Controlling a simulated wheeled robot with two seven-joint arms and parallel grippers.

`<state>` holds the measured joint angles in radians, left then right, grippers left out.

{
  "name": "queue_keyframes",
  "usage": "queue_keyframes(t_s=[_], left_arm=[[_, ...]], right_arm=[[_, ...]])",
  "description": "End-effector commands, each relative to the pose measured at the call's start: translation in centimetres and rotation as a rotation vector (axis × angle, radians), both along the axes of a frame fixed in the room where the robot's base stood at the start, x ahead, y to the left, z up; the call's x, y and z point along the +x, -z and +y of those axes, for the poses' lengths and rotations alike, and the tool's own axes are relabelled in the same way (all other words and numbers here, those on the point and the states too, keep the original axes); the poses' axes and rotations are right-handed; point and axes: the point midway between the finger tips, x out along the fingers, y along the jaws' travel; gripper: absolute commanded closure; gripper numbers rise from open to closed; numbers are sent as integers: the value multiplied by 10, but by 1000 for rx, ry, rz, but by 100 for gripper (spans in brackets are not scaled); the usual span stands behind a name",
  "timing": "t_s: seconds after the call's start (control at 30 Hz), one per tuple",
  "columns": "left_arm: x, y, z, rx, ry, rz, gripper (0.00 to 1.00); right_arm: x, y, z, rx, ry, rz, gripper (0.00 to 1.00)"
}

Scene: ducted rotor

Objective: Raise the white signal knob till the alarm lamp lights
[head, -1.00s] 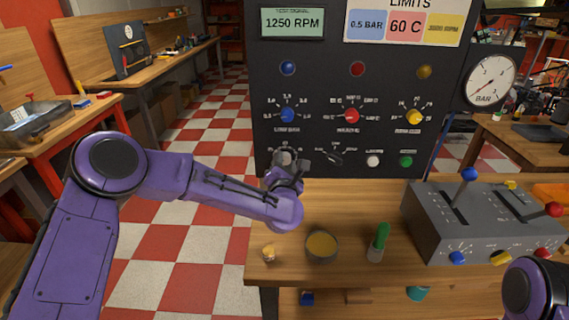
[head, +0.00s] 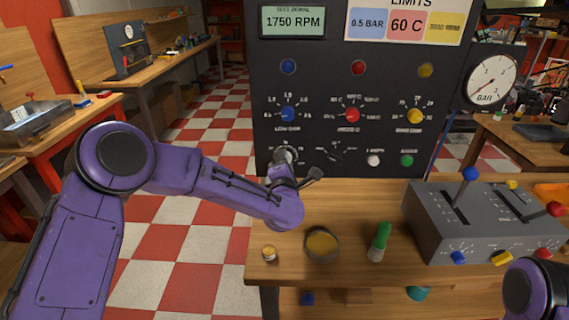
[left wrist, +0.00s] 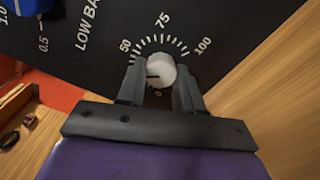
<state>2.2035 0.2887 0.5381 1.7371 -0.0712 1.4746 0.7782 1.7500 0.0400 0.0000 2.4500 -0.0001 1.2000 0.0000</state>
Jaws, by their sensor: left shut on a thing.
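The white signal knob (left wrist: 160,70) is on the dark panel, inside a scale marked 50, 75 and 100. A dark line on its face points left in the left wrist view, below the 50 mark. My left gripper (left wrist: 160,86) is shut on the knob, one finger on each side. In the head view my left gripper (head: 286,160) is at the panel's lower left and hides most of the knob. The display (head: 292,21) reads 1750 RPM. Blue (head: 288,67), red (head: 358,68) and amber (head: 425,70) lamps sit in a row; none clearly glows. My right gripper is out of view.
Blue (head: 288,114), red (head: 352,115) and yellow (head: 415,116) knobs are above the gripper. White (head: 374,160) and green (head: 407,160) buttons lie to its right. A bowl (head: 322,245), a green-handled tool (head: 380,241) and a grey lever box (head: 470,220) stand on the bench.

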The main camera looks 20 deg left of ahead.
Motion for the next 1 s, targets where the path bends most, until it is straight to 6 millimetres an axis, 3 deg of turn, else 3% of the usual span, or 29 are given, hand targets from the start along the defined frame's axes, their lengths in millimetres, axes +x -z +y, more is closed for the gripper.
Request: queue_keyframes(t_s=[1.0], left_arm=[[-1, 0, -2, 853, 6, 247, 95]], right_arm=[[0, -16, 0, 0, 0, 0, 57]])
